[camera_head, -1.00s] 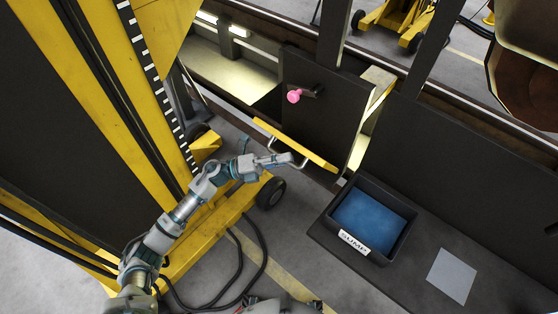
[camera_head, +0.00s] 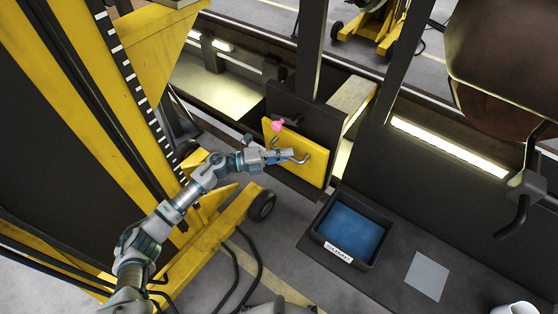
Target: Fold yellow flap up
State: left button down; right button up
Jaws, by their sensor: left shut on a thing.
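The yellow flap (camera_head: 313,166) stands against the dark panel in the middle of the head view, its broad face turned towards me. A metal handle sits on its face. My left gripper (camera_head: 297,156) is shut on the handle, and my arm reaches in from the lower left. A pink knob (camera_head: 277,126) on a dark lever shows at the flap's upper left edge. My right gripper is not in view.
A yellow lifting column (camera_head: 120,110) with a wheeled base stands at left. A grey square (camera_head: 428,276) lies on the ledge.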

pick_arm(q)
jog(key=shift+w+d+r, duration=0.15)
jog(key=shift+w+d, duration=0.25)
jog(key=shift+w, duration=0.1)
jog(key=c, duration=1.2)
grip_release()
jog(key=shift+w+d, duration=0.1)
jog(key=shift+w, duration=0.05)
jog(key=a, duration=0.4)
jog(key=s+a, duration=0.1)
jog(key=a, duration=0.6)
jog(key=shift+s+a+f, duration=0.3)
jog(key=shift+a, duration=0.1)
jog(key=shift+d, duration=0.15)
